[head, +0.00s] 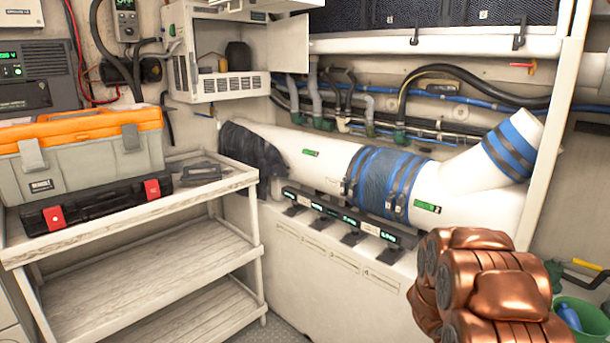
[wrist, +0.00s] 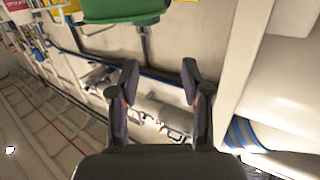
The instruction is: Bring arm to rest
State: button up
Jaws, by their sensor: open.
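My copper-coloured arm (head: 485,285) shows folded at the lower right of the head view, in front of the white casing. The gripper itself cannot be made out in the head view. In the wrist view my gripper (wrist: 160,72) is open, its two dark fingers spread apart with nothing held between them. Beyond the fingers are a pale wall and some white and metal fittings (wrist: 160,115), apart from the fingertips as far as I can tell.
A white shelf cart (head: 150,215) at left carries an orange-and-grey toolbox (head: 85,150) and a black case (head: 95,208). A large white pipe (head: 320,160) with a blue wrap (head: 385,182) runs behind. A green bucket (head: 590,320) stands at lower right. A green object (wrist: 125,8) tops the wrist view.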

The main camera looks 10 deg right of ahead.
jog(key=w+a+r+n+t+y+p, duration=0.2)
jog(key=w+a+t+y, duration=0.15)
jog(key=w+a, duration=0.35)
jog(key=w+a+r+n+t+y+p, duration=0.1)
jog(key=w+a+n+t+y, duration=0.3)
jog(key=a, duration=0.5)
jog(key=s+a+r+n+y+p, duration=0.1)
jog(key=a+y, duration=0.2)
jog(key=a, duration=0.3)
jog(key=s+a+r+n+g+y+p, duration=0.1)
jog(key=s+a+r+n+y, duration=0.15)
jog(key=a, duration=0.45)
jog(key=a+r+n+y+p, duration=0.1)
jog(key=a+y, duration=0.2)
jog(key=a, duration=0.3)
jog(key=s+a+r+n+g+y+p, duration=0.1)
jog(key=s+a+n+g, duration=0.1)
jog(key=s+a, duration=0.4)
jog(key=s+a+r+n+g+y+p, duration=0.1)
jog(key=s+a+n+g+y, duration=0.15)
jog(key=s, duration=0.55)
jog(key=s+r+n+g+h+p, duration=0.1)
jog(key=s+r+g, duration=0.1)
jog(key=s, duration=0.8)
jog(key=s+d+r+n+g+h+p, duration=0.1)
jog(key=s+r+g+p, duration=0.1)
jog(key=s, duration=0.9)
jog(key=shift+s+g, duration=0.15)
jog(key=shift+g, duration=0.75)
jog(key=shift+h, duration=0.25)
